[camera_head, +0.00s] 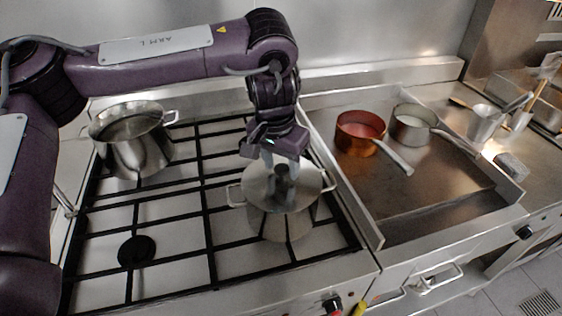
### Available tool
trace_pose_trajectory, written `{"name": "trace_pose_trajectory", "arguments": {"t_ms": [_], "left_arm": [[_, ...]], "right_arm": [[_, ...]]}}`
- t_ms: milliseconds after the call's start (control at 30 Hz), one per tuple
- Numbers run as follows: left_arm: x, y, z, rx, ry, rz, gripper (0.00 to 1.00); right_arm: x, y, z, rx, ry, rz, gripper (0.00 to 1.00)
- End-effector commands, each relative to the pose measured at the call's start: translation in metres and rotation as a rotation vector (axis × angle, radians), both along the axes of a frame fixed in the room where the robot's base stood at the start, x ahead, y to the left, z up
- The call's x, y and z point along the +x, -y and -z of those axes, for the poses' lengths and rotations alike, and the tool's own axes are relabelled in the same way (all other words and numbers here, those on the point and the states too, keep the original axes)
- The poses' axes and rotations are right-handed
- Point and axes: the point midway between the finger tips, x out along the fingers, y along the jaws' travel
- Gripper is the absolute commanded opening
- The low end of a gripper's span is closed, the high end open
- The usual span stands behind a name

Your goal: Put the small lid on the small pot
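The small pot (283,224) is steel with two side handles and stands at the right front of the stove grate. The small lid (257,186) is a round steel disc with a dark knob. It lies level over the pot's mouth; I cannot tell whether it rests on the rim or hangs just above it. My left gripper (283,168) points down from above, with its fingers on either side of the knob. I cannot tell whether they press on it. The pot's inside is hidden by the lid. My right gripper is not in view.
A larger steel pot (135,150) stands at the back left of the stove grate (207,215). On the steel plate to the right stand a copper saucepan (356,138) and a steel saucepan (410,128), handles pointing right and forward. The front left of the grate is clear.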

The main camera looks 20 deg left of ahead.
Motion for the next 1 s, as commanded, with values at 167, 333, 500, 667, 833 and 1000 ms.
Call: {"name": "trace_pose_trajectory", "arguments": {"t_ms": [167,333,500,667,833,1000], "left_arm": [[0.000,0.000,0.000,0.000,0.000,0.000,0.52],[0.000,0.000,-0.002,0.000,0.001,0.000,0.52],[-0.001,0.000,-0.021,0.001,0.005,0.002,0.52],[-0.006,-0.002,-0.054,0.002,0.008,0.003,0.52],[-0.011,-0.003,-0.089,0.002,0.007,0.002,0.52],[-0.015,-0.004,-0.112,0.002,0.002,0.001,0.52]], "right_arm": [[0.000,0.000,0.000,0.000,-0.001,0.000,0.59],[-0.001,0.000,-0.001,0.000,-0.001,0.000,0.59],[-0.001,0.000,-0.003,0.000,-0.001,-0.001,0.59],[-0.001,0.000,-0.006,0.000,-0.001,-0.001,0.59],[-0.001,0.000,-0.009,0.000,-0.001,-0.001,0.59],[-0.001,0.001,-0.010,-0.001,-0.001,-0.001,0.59]]}}
